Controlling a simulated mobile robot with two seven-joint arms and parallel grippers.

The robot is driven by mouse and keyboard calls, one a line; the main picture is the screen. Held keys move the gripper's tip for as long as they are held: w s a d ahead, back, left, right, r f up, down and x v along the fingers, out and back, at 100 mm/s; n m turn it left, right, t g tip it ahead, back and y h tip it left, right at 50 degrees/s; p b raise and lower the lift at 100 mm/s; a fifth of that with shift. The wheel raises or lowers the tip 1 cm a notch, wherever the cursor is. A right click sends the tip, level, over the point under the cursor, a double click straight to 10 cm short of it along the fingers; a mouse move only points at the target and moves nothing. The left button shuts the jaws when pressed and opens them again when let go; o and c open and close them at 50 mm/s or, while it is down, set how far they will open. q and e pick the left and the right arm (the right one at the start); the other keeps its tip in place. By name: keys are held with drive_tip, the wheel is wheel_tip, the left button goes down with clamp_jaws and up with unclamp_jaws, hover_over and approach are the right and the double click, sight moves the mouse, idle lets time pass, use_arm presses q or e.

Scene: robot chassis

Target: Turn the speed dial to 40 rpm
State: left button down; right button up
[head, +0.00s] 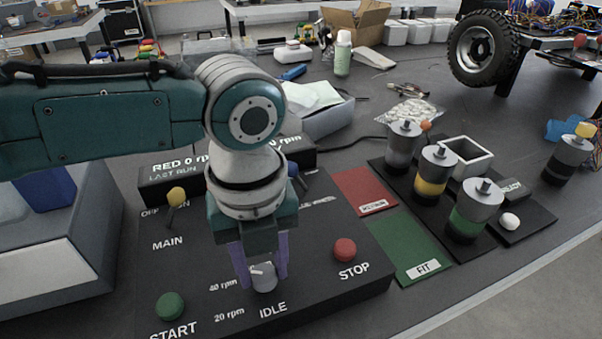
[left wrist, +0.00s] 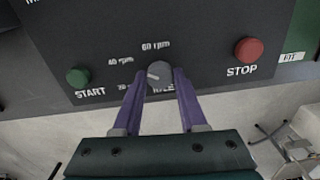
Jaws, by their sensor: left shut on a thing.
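The grey speed dial (head: 265,284) sits near the front of the black control panel (head: 335,285), with labels 20 rpm, 40 rpm and IDLE around it. It also shows in the left wrist view (left wrist: 163,68), where a 60 rpm label stands beyond it. Its white mark points left, roughly toward the 40 rpm side; I cannot tell its exact setting. My left gripper (head: 263,274) points down with its purple fingers on either side of the dial, shut on it. The display box (head: 170,176) reads RED 0 rpm. My right gripper is not in view.
A green START button (head: 170,306) is left of the dial and a red STOP button (head: 344,250) is right of it. A yellow-tipped MAIN switch (head: 176,198) stands behind. Several motor-like cylinders stand on black trays to the right, beyond a green FIT mat (head: 408,252).

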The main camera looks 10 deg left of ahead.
sight(264, 274)
use_arm(q)
drive_tip(key=shift+d+r, duration=0.1)
drive_tip(key=shift+c, duration=2.2)
unclamp_jaws()
wheel_tip(264, 274, up, 10)
drive_tip(key=p, duration=0.1)
drive_tip(key=shift+p, duration=0.4)
